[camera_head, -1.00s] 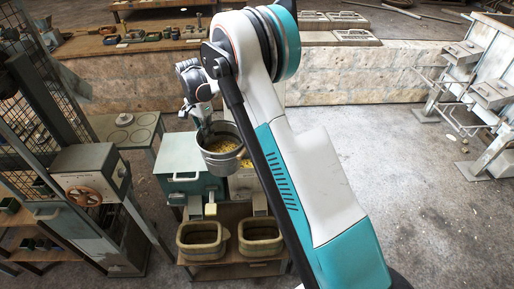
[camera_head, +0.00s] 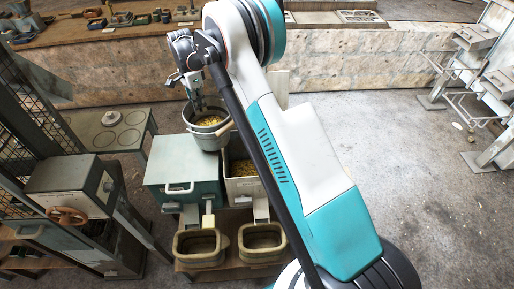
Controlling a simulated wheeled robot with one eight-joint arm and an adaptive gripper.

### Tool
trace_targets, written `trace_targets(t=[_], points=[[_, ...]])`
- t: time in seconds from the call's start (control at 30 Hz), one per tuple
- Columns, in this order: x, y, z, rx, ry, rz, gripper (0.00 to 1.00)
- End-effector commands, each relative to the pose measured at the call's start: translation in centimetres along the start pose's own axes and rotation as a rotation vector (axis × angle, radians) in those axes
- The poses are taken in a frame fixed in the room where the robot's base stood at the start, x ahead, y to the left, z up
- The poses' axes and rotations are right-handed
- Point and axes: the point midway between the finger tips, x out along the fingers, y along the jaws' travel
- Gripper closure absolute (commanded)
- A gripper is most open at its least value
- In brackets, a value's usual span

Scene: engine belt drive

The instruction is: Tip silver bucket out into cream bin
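The silver bucket (camera_head: 209,138) is at the centre left, with yellow pieces inside. It appears to hang above the back of the bins, its mouth facing up toward the camera. My gripper (camera_head: 197,103) reaches down to the bucket's far left rim and seems shut on it; the fingertips are partly hidden. The cream bin (camera_head: 243,188) stands below and to the right of the bucket, with yellow pieces inside. My arm hides part of its right side.
A teal lidded bin (camera_head: 183,178) stands left of the cream bin. Two tan trays (camera_head: 200,248) sit in front on a low shelf. A grey machine with a handwheel (camera_head: 67,215) is at left. A low stone wall (camera_head: 120,75) runs behind.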

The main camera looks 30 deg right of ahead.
Motion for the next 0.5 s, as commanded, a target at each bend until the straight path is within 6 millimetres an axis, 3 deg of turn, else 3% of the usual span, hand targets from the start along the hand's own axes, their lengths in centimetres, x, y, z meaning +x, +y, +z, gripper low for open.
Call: trace_targets(t=[0.5], points=[[-0.74, 0.78, -0.58, -0.008, -0.062, -0.067, 1.0]])
